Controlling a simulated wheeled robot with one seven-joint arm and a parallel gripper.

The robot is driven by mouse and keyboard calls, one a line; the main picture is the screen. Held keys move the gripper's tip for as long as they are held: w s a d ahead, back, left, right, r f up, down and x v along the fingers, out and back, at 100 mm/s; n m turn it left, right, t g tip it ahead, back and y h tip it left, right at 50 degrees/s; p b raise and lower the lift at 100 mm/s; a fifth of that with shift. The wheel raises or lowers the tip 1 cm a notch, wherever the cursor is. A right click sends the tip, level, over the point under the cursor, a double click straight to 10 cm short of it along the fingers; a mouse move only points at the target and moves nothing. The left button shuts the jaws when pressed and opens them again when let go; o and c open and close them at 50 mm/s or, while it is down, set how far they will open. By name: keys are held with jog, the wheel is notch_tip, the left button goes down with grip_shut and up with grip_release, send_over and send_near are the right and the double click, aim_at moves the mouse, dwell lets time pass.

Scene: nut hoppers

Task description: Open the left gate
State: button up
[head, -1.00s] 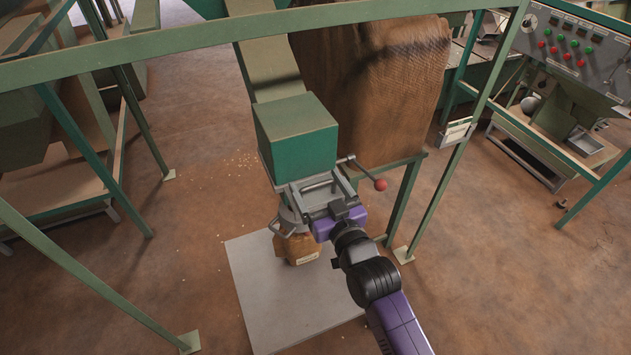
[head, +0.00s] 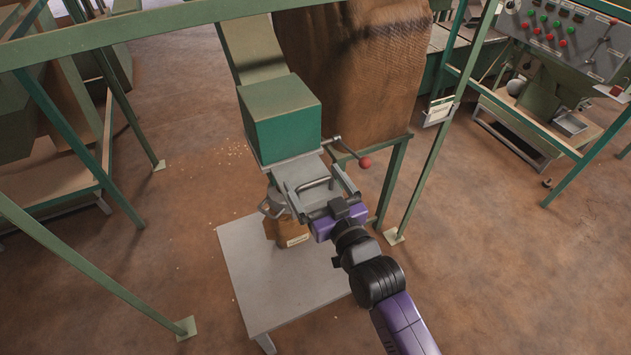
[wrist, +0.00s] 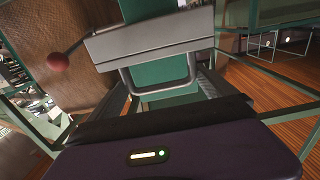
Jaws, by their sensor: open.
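The gate is a grey metal slide (head: 299,170) under the green hopper box (head: 282,120), with a U-shaped bar handle (head: 318,184) on its front. In the wrist view the handle (wrist: 160,86) hangs below the grey plate edge (wrist: 150,45), with green behind it. My gripper (head: 319,188) is open in front of the hopper, one finger on each side of the handle. I cannot tell whether either finger touches it. A lever with a red ball knob (head: 366,162) sticks out at the right; it also shows in the wrist view (wrist: 57,61).
A brown sack-like container (head: 292,232) stands below the hopper on a pale low platform (head: 245,270). Green frame posts (head: 425,165) stand close by on the right. A control panel (head: 555,32) is at the upper right. The brown floor is open at lower right.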

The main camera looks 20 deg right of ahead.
jog(key=s+b, duration=0.1)
jog(key=s, duration=0.6)
jog(key=shift+s+b, duration=0.4)
jog(key=s+g, duration=0.3)
jog(key=s, duration=2.8)
jog(key=shift+s+a+r, duration=0.2)
jog(key=shift+s+a, duration=0.1)
jog(key=shift+a, duration=0.05)
